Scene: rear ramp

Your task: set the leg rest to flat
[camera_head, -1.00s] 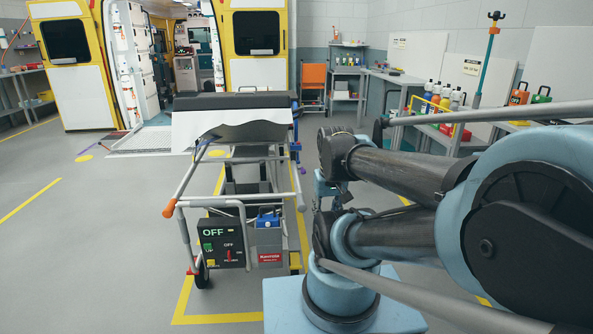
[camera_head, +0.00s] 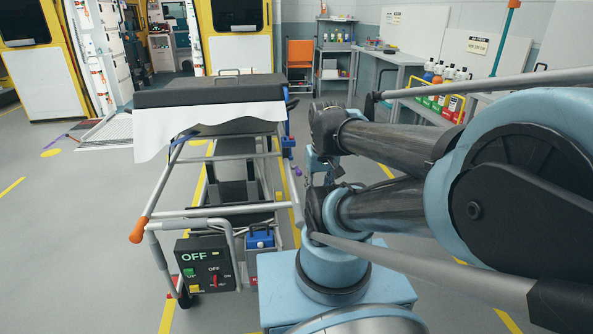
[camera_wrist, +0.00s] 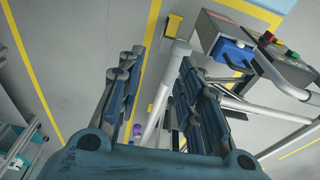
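The stretcher (camera_head: 205,211) stands left of my arm, with a dark padded top (camera_head: 210,92) and a white sheet (camera_head: 185,130) hanging over its near end. A dark curved section (camera_head: 240,126) shows below the sheet; I cannot tell which part is the leg rest or its angle. An orange-tipped handle (camera_head: 138,230) projects toward me. My gripper (camera_wrist: 157,70) is open, with nothing between its fingers; stretcher tubes show beyond them. In the head view it is largely hidden by my arm, at the stretcher's right side.
A control box (camera_head: 205,265) reading OFF hangs at the stretcher's near end, beside a blue-topped box (camera_head: 259,240). The blue-topped box also shows in the wrist view (camera_wrist: 232,52). An ambulance with a ramp (camera_head: 108,130) stands behind. Shelves and bottles (camera_head: 440,85) line the right. Floor at left is clear.

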